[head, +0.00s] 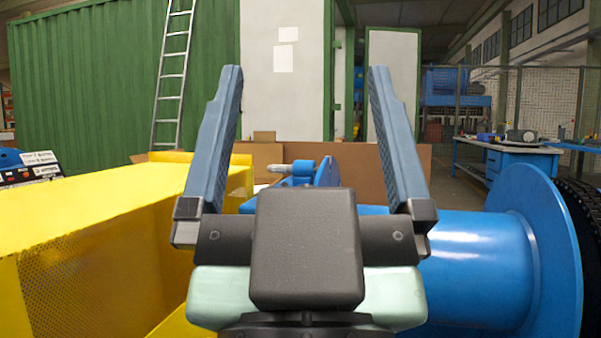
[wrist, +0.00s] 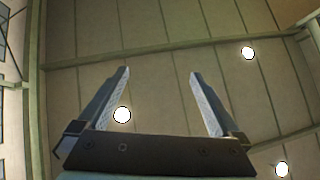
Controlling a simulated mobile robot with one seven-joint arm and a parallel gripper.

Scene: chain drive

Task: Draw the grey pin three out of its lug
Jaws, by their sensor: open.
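My gripper (head: 306,70) is open and empty, its two blue fingers raised and spread wide. In the wrist view my gripper (wrist: 159,71) shows only ceiling between its fingers. A small grey pin (head: 278,167) sticks out to the left of a blue lug (head: 303,169) in the head view. The pin and lug appear between and beyond the lower parts of my fingers, apart from them. I cannot tell from the picture whether this is pin three. My gripper body hides what lies below the lug. No pin shows in the wrist view.
A yellow guard (head: 110,215) with a mesh side stands at the left. A large blue drum (head: 475,265) with a flange fills the right. Brown panels (head: 262,158) stand behind the lug. A ladder (head: 173,75) leans on the green container. A blue workbench (head: 505,155) is farther right.

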